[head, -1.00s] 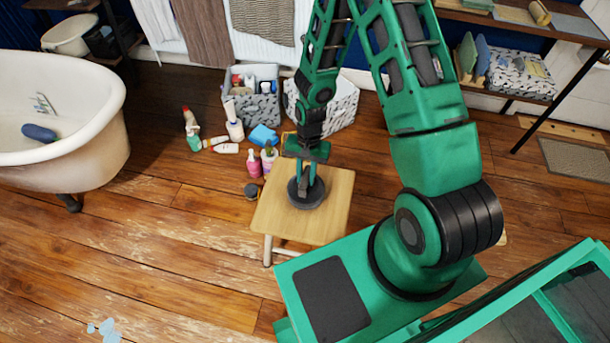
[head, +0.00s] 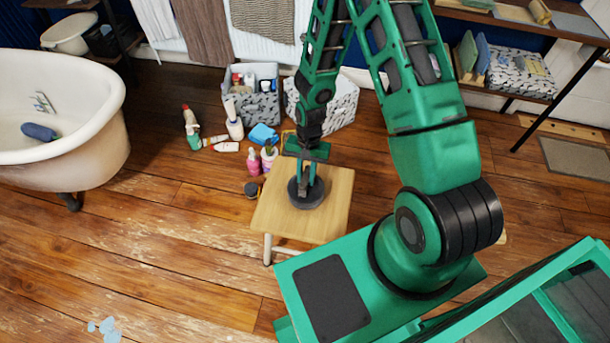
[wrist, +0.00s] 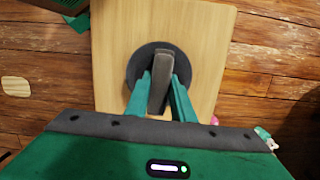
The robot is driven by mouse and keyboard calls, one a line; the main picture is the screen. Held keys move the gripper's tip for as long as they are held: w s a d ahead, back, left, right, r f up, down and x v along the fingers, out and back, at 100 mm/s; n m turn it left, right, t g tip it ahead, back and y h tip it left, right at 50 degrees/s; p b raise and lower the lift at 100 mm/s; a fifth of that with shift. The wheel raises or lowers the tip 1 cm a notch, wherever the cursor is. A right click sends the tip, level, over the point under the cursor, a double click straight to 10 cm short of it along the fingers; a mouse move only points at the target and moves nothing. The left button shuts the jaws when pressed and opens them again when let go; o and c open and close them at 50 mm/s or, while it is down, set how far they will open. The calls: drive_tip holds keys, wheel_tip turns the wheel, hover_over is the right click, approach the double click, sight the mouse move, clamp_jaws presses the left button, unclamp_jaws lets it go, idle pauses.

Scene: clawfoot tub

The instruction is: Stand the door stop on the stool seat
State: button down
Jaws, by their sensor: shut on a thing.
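The door stop is a dark grey round base (head: 301,200) with an upright grey post, which shows in the wrist view (wrist: 160,75). Its base appears to rest flat on the seat of the light wooden stool (head: 332,206), and it looks upright. The stool seat also shows in the wrist view (wrist: 112,28), with bare wood around the base. My gripper (head: 307,186) is above the seat with its fingers pointing down. In the wrist view the green fingers (wrist: 163,88) stand on either side of the post and are shut on it. The fingers hide part of the base.
Several bottles (head: 253,163) and a blue cloth (head: 264,134) lie on the floor behind the stool. A dark round jar (head: 251,189) is beside its left edge. Two patterned bins (head: 252,105) stand further back. The white tub (head: 95,100) is at left. Floor in front is mostly clear.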

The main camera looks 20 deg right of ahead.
idle(0.3)
drive_tip(key=c, duration=1.4)
unclamp_jaws()
drive_tip(key=shift+c, duration=0.2)
drive_tip(key=shift+r, duration=0.15)
drive_tip(key=shift+w+d+r, duration=0.15)
drive_tip(key=shift+r, duration=1.1)
drive_tip(key=shift+w+d+r, duration=0.1)
drive_tip(key=shift+w+r, duration=0.05)
drive_tip(key=shift+r, duration=1.1)
drive_tip(key=shift+w+d+r, duration=0.15)
drive_tip(key=shift+r, duration=1.1)
wheel_tip(320, 180, up, 11)
drive_tip(key=w+d, duration=0.1)
drive_tip(key=shift+w+f, duration=0.2)
